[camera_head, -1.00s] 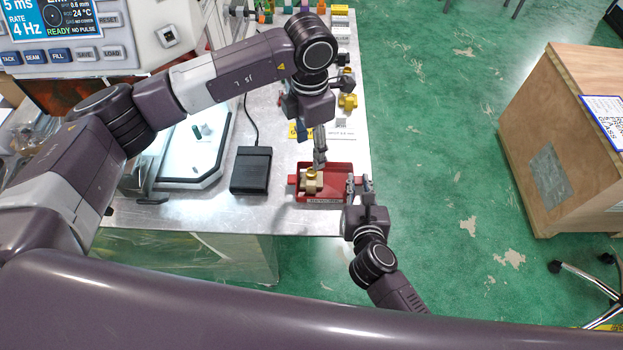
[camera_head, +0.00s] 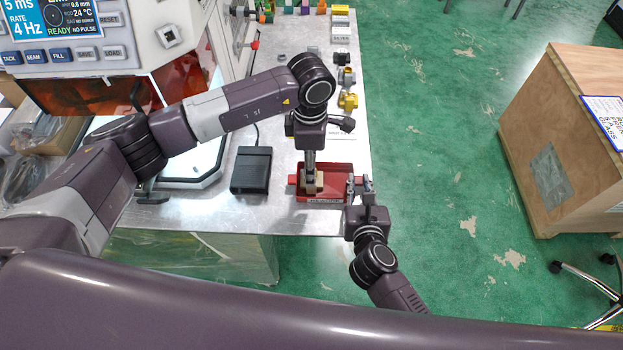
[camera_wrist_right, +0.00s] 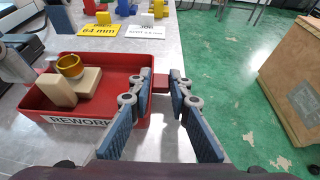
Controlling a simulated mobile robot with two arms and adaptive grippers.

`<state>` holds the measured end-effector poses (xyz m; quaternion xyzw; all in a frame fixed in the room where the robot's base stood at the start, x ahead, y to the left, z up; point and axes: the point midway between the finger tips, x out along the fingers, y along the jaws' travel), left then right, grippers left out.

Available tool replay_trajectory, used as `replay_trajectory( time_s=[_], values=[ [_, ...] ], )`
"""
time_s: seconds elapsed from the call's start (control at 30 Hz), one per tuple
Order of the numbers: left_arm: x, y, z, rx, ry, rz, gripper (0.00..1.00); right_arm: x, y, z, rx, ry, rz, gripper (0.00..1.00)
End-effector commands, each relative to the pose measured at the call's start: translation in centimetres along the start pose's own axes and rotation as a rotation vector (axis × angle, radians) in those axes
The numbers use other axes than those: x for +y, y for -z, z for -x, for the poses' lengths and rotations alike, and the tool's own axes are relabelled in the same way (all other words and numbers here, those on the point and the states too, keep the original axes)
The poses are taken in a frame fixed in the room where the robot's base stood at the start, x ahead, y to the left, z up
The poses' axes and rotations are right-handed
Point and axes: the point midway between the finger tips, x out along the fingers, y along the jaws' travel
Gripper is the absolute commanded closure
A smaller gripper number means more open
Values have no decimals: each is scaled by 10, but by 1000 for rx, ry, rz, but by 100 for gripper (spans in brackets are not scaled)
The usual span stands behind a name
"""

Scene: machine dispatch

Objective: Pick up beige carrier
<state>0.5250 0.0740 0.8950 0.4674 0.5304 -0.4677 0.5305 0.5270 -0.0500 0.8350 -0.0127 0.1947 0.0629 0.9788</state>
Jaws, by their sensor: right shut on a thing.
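The beige carrier (camera_wrist_right: 60,90) is a blocky piece in the red tray labelled REWORK (camera_wrist_right: 110,117), with a brass ring (camera_wrist_right: 70,65) at its top. In the head view my left gripper (camera_head: 311,180) reaches down from above over the carrier (camera_head: 318,187) and hides most of it.
A black box (camera_head: 251,170) lies left of the tray on the metal table (camera_head: 220,215). Yellow and grey parts (camera_head: 348,101) stand behind along the table's right edge. A wooden crate (camera_head: 560,140) stands on the green floor at right.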

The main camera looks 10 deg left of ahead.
Motion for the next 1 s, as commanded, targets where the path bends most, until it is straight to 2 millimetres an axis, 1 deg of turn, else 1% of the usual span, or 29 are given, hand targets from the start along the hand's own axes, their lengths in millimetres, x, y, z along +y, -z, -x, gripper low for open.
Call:
replay_trajectory(
  time_s=[0.2, 0.3, 0.4, 0.63, 0.93, 0.97, 1.0],
  values=[
    [0, -2, -32, 1, 4, 2, 48, 0, 0, 0, 1, 0, 0, 100],
    [1, -2, -44, 1, 2, 3, 48, 0, 0, 0, 1, 0, 0, 100],
    [1, -2, -49, 0, 1, 2, 48, 0, 0, 0, 1, 0, 0, 100],
    [1, -2, -50, 0, 0, 2, 49, 0, 0, 0, 1, 0, 0, 100],
    [1, -2, -50, 1, 1, 2, 82, 0, 0, 0, 0, 0, 0, 100],
    [1, -2, -50, 1, 1, 2, 84, 0, 0, 0, 0, 0, 0, 100],
    [1, -2, -50, 1, 1, 2, 84, 0, 0, 0, 0, 0, 0, 100]
  ],
)
